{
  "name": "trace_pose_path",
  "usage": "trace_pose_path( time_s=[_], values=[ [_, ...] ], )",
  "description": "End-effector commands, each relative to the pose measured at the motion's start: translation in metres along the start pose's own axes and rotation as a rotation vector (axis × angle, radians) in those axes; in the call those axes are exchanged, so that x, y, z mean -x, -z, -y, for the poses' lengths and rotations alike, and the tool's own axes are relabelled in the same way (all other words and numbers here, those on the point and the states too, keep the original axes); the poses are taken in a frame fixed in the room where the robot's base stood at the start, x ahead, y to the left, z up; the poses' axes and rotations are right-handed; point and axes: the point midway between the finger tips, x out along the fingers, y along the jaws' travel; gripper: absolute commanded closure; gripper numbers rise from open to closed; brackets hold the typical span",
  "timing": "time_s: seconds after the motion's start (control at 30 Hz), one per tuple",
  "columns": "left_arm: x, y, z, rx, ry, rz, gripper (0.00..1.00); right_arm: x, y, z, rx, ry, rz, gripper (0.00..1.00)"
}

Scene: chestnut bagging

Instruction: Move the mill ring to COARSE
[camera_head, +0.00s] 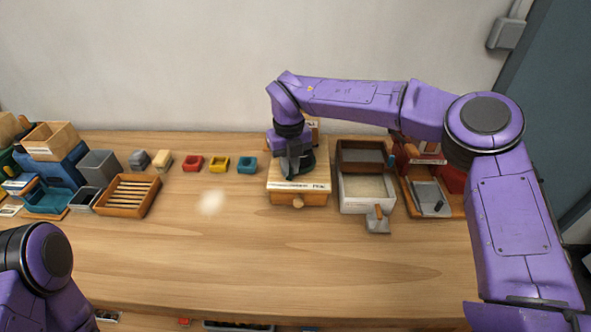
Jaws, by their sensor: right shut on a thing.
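The mill is a light wooden box (315,200) with a small round front knob and a label strip along its top front edge. The end of the strip appears to read "FINE"; the rest is too small to read. My right gripper (293,172) reaches down onto the top of the mill and is shut on a dark ring (308,160), mostly hidden behind the fingers. I cannot tell the ring's setting. My left arm shows at the lower left, but its gripper is out of view.
Right of the mill stand a two-part tray (346,206), a small scoop (377,220) and a red device on a wooden base (456,205). Red, yellow and teal cups (219,163) and a slatted wooden tray (128,212) lie left. The front table is clear.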

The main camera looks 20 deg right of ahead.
Motion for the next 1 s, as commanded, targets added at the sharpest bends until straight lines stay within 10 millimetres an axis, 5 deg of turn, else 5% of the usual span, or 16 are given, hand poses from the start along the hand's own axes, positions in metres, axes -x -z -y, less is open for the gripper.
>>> trace_pose_path(
  time_s=[0.9, 0.93, 1.0],
  values=[
    [-0.0095, -0.0040, -0.0008, 0.000, 0.000, 0.000, 0.57, -0.0013, -0.0099, -0.0073, -0.184, 0.002, 0.000, 1.00],
    [-0.0095, -0.0040, -0.0008, 0.000, 0.000, 0.000, 0.57, -0.0013, -0.0099, -0.0073, -0.184, 0.002, 0.000, 0.80],
    [-0.0095, -0.0040, -0.0008, 0.000, 0.000, 0.000, 0.57, -0.0012, -0.0099, -0.0073, -0.184, 0.001, 0.000, 0.58]
  ],
)
